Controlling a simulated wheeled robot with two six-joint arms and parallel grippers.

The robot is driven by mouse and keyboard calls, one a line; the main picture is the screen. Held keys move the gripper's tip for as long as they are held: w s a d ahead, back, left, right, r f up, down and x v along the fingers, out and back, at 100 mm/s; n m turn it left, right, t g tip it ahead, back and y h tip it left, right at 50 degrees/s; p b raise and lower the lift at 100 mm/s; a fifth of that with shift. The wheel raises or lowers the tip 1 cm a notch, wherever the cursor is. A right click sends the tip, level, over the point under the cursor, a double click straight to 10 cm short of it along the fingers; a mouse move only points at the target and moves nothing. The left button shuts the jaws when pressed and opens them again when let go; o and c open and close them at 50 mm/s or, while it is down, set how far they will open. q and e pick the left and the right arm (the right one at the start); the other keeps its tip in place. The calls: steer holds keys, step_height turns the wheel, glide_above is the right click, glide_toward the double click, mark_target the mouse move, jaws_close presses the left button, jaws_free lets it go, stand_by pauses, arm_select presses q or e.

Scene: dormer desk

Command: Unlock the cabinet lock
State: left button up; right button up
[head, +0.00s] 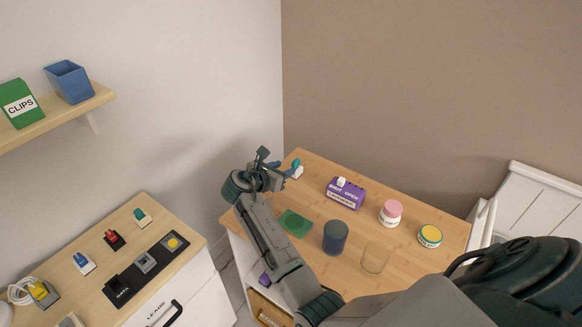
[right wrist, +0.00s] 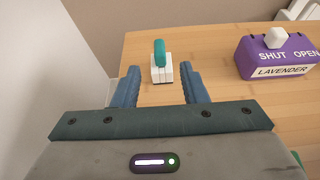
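A purple box (head: 346,193) with a white knob on top stands on the wooden desk. In the right wrist view the purple box (right wrist: 280,57) reads SHUT, OPEN and LAVENDER; the white knob (right wrist: 275,38) is nearer SHUT. My right gripper (head: 283,174) is open at the desk's back left. In the right wrist view a white block with a teal upright handle (right wrist: 160,60) stands just beyond and between the fingertips of my right gripper (right wrist: 160,78). The block also shows in the head view (head: 296,171), partly hidden by the gripper. My left gripper is out of view.
On the desk (head: 320,165) are a green mat (head: 295,223), a dark blue cup (head: 335,237), a clear glass (head: 375,258), a pink-lidded jar (head: 390,213) and a yellow-lidded tin (head: 430,236). A left cabinet (head: 190,295) bears several switches. A shelf (head: 60,118) is above.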

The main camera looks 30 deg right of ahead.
steer(key=shift+v, duration=1.4)
